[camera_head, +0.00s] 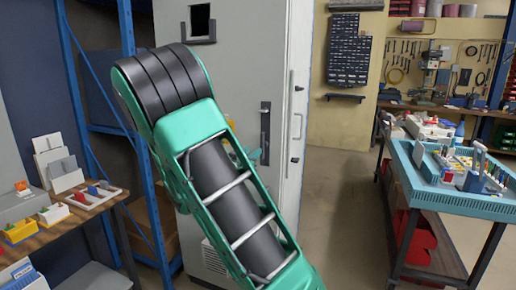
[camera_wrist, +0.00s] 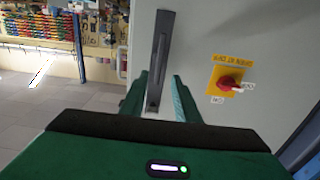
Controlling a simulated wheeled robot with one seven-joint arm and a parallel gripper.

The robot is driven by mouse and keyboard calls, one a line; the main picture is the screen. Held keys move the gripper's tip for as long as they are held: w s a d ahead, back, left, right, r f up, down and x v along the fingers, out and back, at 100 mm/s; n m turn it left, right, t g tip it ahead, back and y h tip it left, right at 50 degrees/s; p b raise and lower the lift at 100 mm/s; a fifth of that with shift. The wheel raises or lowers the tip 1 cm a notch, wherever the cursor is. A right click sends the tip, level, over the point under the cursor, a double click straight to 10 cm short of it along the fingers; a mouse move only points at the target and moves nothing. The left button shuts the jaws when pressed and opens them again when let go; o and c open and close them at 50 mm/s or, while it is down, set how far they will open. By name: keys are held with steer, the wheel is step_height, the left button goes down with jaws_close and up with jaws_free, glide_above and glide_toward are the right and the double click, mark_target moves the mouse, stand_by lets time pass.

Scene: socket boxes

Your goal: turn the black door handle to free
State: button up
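The black door handle (camera_wrist: 161,50) is a long upright bar on the pale grey cabinet door. In the wrist view its lower end shows between the two green fingers of my gripper (camera_wrist: 160,80). The fingers stand apart, with a gap visible on the right side of the handle; I cannot tell whether the left finger touches it. In the head view the handle (camera_head: 265,132) is upright on the cabinet front, just right of my green arm. My arm hides most of my gripper there.
A red rotary switch on a yellow plate (camera_wrist: 230,82) sits right of the handle. The tall cabinet (camera_head: 250,50) stands beside a blue rack (camera_head: 130,120). A table with small parts (camera_head: 55,215) is at left, a blue-topped workbench (camera_head: 440,195) at right. Floor between is clear.

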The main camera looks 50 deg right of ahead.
mark_target(261, 144)
steer(key=x, duration=0.9)
steer(key=shift+d, duration=0.1)
jaws_close()
